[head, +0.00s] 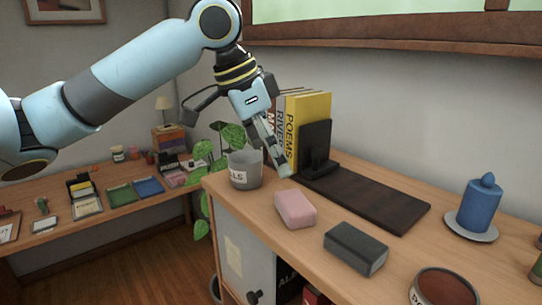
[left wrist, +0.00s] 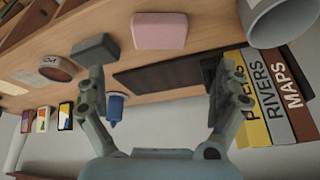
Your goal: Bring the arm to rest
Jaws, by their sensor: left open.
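My left arm (head: 135,70) reaches in from the left, with the elbow raised and the forearm pointing down. My left gripper (head: 277,160) hangs above the wooden shelf top, by the grey pot and the books. In the left wrist view, the two fingers of this gripper (left wrist: 160,88) are spread apart with nothing between them. From the head, the fingers nearly overlap, and I cannot tell their exact clearance from the shelf top. My right gripper is in neither view.
A grey pot (head: 245,172), upright books (head: 306,120), a dark bookend (head: 317,145), a pink block (head: 295,208) and a dark grey block (head: 356,248) crowd the shelf top (head: 405,255). A blue candle (head: 479,207) stands right. A plant (head: 232,135) is behind the pot.

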